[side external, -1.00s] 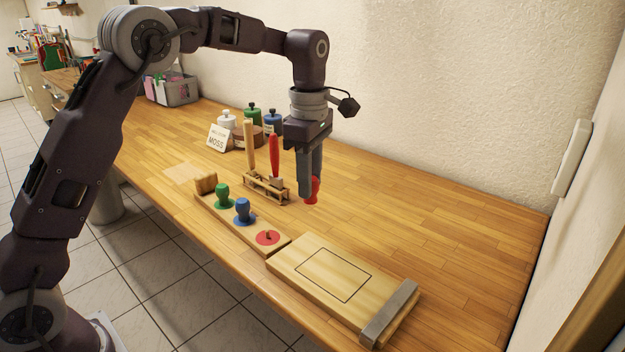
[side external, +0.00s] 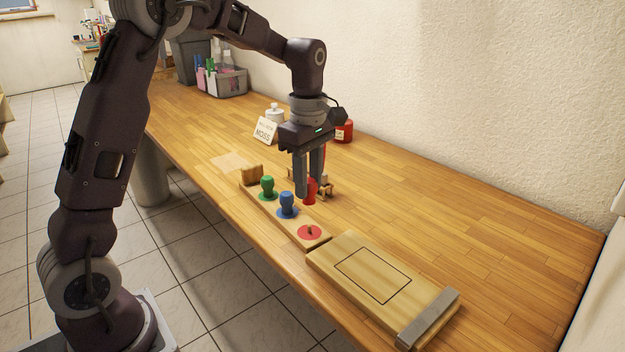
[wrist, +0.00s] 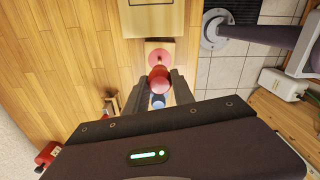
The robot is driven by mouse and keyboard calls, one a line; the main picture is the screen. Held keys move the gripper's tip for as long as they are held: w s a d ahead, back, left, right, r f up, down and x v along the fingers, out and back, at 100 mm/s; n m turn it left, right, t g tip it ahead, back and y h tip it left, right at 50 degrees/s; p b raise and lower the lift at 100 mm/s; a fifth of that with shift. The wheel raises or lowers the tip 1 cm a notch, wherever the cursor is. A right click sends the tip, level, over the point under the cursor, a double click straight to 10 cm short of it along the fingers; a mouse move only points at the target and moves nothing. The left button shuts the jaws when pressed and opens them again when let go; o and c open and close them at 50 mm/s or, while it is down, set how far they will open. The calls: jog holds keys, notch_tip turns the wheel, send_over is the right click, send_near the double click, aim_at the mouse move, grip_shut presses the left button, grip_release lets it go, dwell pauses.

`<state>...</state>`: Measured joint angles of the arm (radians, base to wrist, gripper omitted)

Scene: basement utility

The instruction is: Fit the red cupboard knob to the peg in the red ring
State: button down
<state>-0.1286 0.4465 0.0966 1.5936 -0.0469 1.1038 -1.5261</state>
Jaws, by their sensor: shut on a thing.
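The red knob (side external: 310,190) is held between the fingers of my gripper (side external: 309,188), which is shut on it above the bench. In the wrist view the red knob (wrist: 159,79) sits between the fingertips. The red ring (side external: 309,232) lies on the wooden strip, with a short peg (side external: 310,229) standing in it.
A wooden board (side external: 375,272) with a grey metal end bar (side external: 428,318) lies right of the strip. A small tool rack (side external: 327,189) stands behind my gripper, partly hidden. A label card (side external: 265,130) and a red jar (side external: 344,131) stand farther back. The bench's right side is clear.

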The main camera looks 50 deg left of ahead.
aim_at(308, 203)
jog(key=shift+f, duration=2.4)
jog(key=shift+f, duration=0.35)
jog(key=shift+f, duration=1.1)
jog(key=c, duration=1)
grip_release()
